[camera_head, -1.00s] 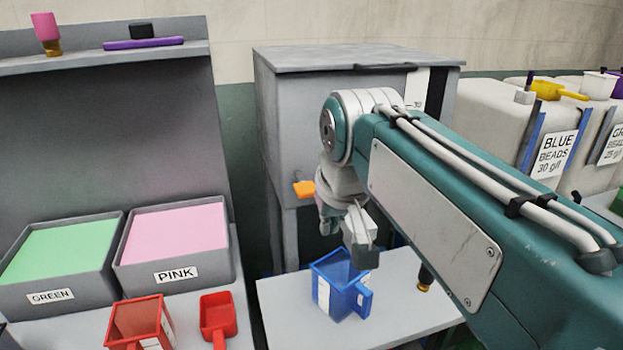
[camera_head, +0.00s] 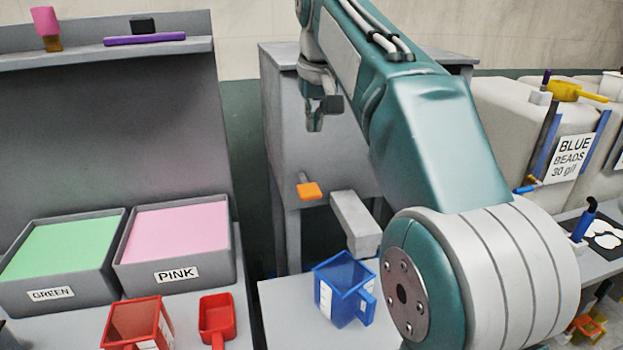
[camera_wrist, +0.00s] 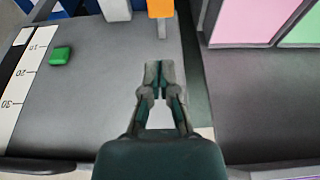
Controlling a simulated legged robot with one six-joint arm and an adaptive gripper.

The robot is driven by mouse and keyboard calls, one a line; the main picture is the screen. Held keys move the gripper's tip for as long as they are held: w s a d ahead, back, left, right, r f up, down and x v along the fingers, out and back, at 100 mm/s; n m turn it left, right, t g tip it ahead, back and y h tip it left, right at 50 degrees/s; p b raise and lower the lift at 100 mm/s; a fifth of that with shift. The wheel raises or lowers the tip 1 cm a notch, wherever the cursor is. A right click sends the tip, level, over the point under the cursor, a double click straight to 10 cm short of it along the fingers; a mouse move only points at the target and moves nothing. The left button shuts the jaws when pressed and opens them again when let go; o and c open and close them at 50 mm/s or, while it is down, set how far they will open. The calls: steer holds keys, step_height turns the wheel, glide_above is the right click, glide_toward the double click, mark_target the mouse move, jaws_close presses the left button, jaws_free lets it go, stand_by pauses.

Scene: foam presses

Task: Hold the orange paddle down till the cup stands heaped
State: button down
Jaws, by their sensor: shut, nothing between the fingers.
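The orange paddle (camera_head: 308,190) sticks out from the front of the grey press (camera_head: 285,140), and also shows at the top of the wrist view (camera_wrist: 160,8). The grey spout (camera_head: 355,222) is to its right. The blue cup (camera_head: 340,288) stands upright on the pale stand below the spout, its handle to the right. No heap shows above its rim; its bottom is hidden. My gripper (camera_head: 316,122) is shut and empty, raised in front of the press above the paddle and apart from it. In the wrist view its fingertips (camera_wrist: 158,68) meet.
A white scale (camera_wrist: 28,65) and a green marker (camera_wrist: 60,55) are on the press. Green (camera_head: 60,250) and pink (camera_head: 175,235) trays stand left, with a red cup (camera_head: 135,322) and red scoop (camera_head: 217,315) before them. Bead bins (camera_head: 510,115) stand right.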

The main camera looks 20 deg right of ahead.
mark_target(310, 191)
stand_by(0.3)
steer(key=x, duration=1.3)
steer(key=shift+s+f, duration=0.3)
steer(key=shift+s, duration=0.05)
steer(key=shift+f, duration=0.25)
steer(key=shift+f, duration=1.45)
steer(key=shift+s+f, duration=0.1)
steer(key=shift+f, duration=0.05)
stand_by(4.0)
